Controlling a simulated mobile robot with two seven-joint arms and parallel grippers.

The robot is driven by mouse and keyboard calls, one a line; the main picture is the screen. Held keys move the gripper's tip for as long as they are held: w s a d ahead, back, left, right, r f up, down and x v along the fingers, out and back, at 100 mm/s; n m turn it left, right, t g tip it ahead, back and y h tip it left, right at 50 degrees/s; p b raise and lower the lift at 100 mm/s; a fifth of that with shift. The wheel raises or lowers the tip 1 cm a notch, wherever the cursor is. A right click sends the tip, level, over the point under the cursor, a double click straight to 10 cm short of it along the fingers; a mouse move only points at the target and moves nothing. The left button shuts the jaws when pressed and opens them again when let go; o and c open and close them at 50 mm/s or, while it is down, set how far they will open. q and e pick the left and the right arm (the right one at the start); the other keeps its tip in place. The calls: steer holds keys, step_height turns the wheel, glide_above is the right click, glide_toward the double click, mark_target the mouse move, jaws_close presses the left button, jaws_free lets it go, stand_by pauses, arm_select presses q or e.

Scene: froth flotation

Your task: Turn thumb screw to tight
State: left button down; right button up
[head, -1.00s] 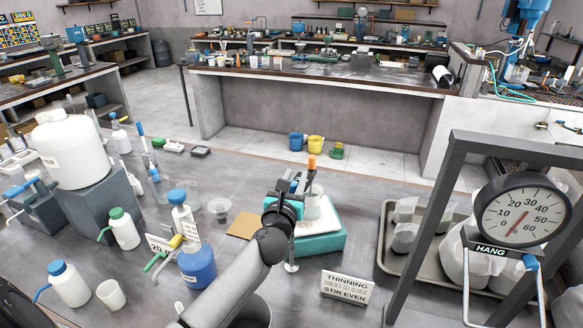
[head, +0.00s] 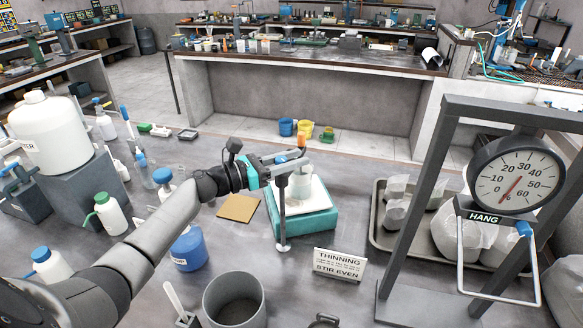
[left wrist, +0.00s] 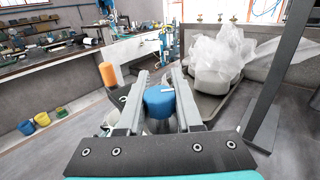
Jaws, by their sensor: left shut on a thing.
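The thumb screw (left wrist: 160,101) is a round blue knob with a pale mark on top, seen in the left wrist view between my finger pads. In the head view a dark upright post (head: 282,215) stands below the gripper on a small pale foot. I cannot tell from the mark how tight the screw is.
A white beaker (head: 302,187) stands on a teal-sided scale (head: 315,223) by the gripper. An orange-tipped tool (head: 301,141) rises close to my fingers. A grey pot (head: 235,305) and a "THINNING" sign (head: 338,265) are in front. A hanging scale frame (head: 415,200) is at right.

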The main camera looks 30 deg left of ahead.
arm_select(q)
steer(key=shift+s+d+f+m+g+h+b, duration=0.1)
steer(key=shift+d+m+g+h+b, duration=0.05)
steer(key=shift+m+g+h+b, duration=0.5)
steer(key=shift+s+d+m+g+h+b, duration=0.1)
steer(key=shift+m+g+h+b, duration=0.3)
steer(key=shift+h+b, duration=0.3)
arm_select(e)
steer(key=shift+f, duration=1.65)
arm_select(q)
steer(key=c, duration=0.6)
jaws_free()
step_height(320, 180, up, 20)
steer(key=shift+r+p, duration=0.1)
steer(key=shift+p, duration=0.75)
arm_select(e)
steer(key=shift+r, duration=0.8)
